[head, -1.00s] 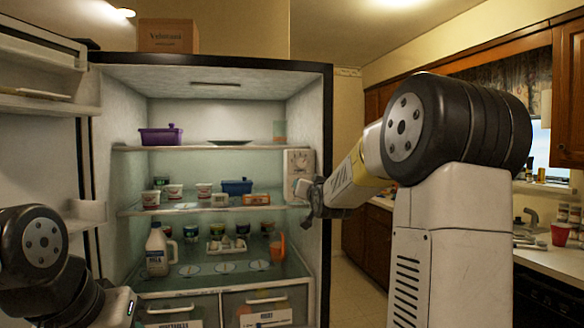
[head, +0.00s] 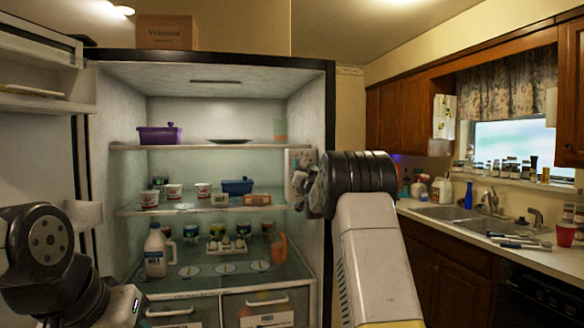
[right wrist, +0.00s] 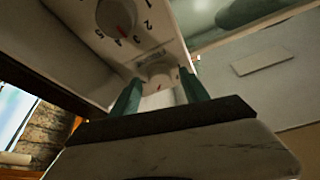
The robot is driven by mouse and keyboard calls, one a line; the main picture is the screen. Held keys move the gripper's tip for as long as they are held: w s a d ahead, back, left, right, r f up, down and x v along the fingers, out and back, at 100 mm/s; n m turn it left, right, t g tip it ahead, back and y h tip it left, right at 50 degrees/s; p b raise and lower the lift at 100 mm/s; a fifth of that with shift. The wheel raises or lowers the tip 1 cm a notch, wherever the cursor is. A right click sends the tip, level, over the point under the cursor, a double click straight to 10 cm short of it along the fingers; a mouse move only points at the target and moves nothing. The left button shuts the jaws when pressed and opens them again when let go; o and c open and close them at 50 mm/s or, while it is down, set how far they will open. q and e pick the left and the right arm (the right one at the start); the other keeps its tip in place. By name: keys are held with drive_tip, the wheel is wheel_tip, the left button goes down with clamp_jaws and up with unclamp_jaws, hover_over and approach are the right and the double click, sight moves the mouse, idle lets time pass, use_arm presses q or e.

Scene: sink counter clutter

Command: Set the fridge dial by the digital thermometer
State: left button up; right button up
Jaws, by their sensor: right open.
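A white control panel (head: 293,157) is on the fridge's right inner wall, mostly hidden in the head view by my right gripper (head: 304,182). In the right wrist view the panel shows a round numbered dial (right wrist: 115,17) and a smaller knob (right wrist: 160,72) below it. My right gripper (right wrist: 160,92) is open, its teal fingers on either side of the smaller knob; I cannot tell whether they touch it. A small pale device (head: 219,200), perhaps the digital thermometer, stands on the middle shelf; its reading is too small to read. My left arm is at lower left, its fingers out of view.
The middle shelf (head: 130,209) holds cups, a blue container (head: 237,187) and an orange-brown pack (head: 257,199). Below are a milk jug (head: 155,252), jars and an egg tray (head: 227,245). A purple container (head: 160,135) is above. The open fridge door (head: 40,130) is left.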

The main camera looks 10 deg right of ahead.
drive_tip(key=shift+w+r, duration=0.1)
drive_tip(key=shift+w, duration=0.15)
clamp_jaws()
drive_tip(key=n+y, duration=0.1)
drive_tip(key=n, duration=0.1)
drive_tip(key=n+y, duration=0.1)
drive_tip(key=n, duration=0.1)
drive_tip(key=n+y, duration=0.1)
drive_tip(key=n, duration=0.1)
drive_tip(key=shift+d+y, duration=0.25)
drive_tip(key=shift+y, duration=0.05)
drive_tip(key=shift+d+n+g+y, duration=0.15)
drive_tip(key=shift+n+y, duration=0.5)
drive_tip(key=shift+n, duration=0.7)
drive_tip(key=shift+a+n+g+y, duration=0.1)
drive_tip(key=shift+n+g+y, duration=0.15)
drive_tip(key=shift+n+y, duration=0.75)
drive_tip(key=shift+n+h, duration=0.35)
drive_tip(key=shift+n, duration=0.2)
